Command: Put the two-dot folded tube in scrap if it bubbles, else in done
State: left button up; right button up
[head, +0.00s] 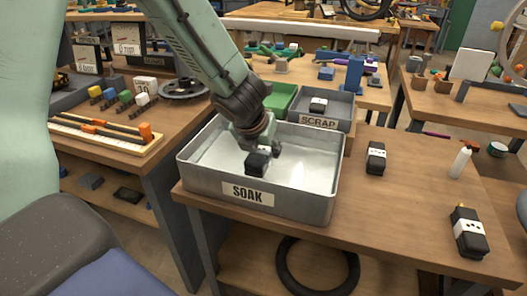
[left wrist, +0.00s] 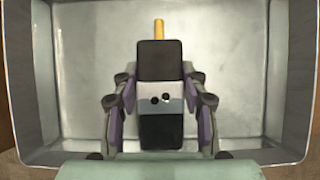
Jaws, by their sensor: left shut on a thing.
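The two-dot folded tube (left wrist: 160,126) is black with a pale band bearing two dark dots and a brass valve (left wrist: 159,29) at one end. My left gripper (left wrist: 160,100) is shut on its sides. In the head view the gripper (head: 258,150) holds the tube (head: 257,164) down inside the metal SOAK tray (head: 192,170). I cannot tell how deep it sits in any water. A tiny pale fleck shows by one dot; no clear stream of bubbles shows. The grey SCRAP bin (head: 345,112) holds another folded tube (head: 318,104). A green bin (head: 283,97) stands beside it, its label hidden.
Two other folded tubes lie on the table, one near the tray (head: 376,157) and one at the front right (head: 468,232). A white bottle (head: 460,162) stands to the right. The bench between is clear. A black tyre (head: 318,286) is below.

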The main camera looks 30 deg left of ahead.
pick_arm(q)
jog(key=shift+r+p, duration=0.95)
jog(key=shift+r, duration=0.75)
jog(key=shift+r, duration=0.1)
